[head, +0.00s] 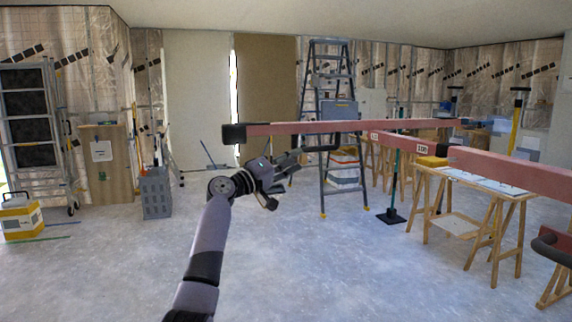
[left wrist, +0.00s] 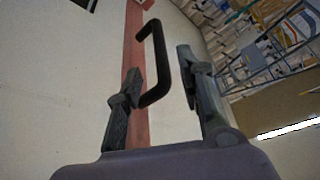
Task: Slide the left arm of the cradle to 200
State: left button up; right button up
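The left arm of the cradle is a long pink-red bar (head: 290,128) with a black end cap (head: 234,134). It also shows in the left wrist view (left wrist: 133,45). A black handle (head: 322,147) hangs under the bar; in the left wrist view the handle (left wrist: 160,62) reaches between the fingers. My left gripper (head: 287,163) is open, just left of the handle in the head view. In the left wrist view its fingers (left wrist: 160,75) stand apart on either side of the handle; I cannot see contact. My right gripper is not in view.
A second pink beam (head: 510,172) crosses at the right; a small white label (head: 422,149) sits on a pink part near it. A stepladder (head: 325,100) stands behind the bar. A wooden sawhorse table (head: 470,185) stands right. Floor (head: 330,260) in front is clear.

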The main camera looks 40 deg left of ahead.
pick_arm(q)
jog(key=shift+v, duration=1.05)
jog(key=shift+f, duration=0.1)
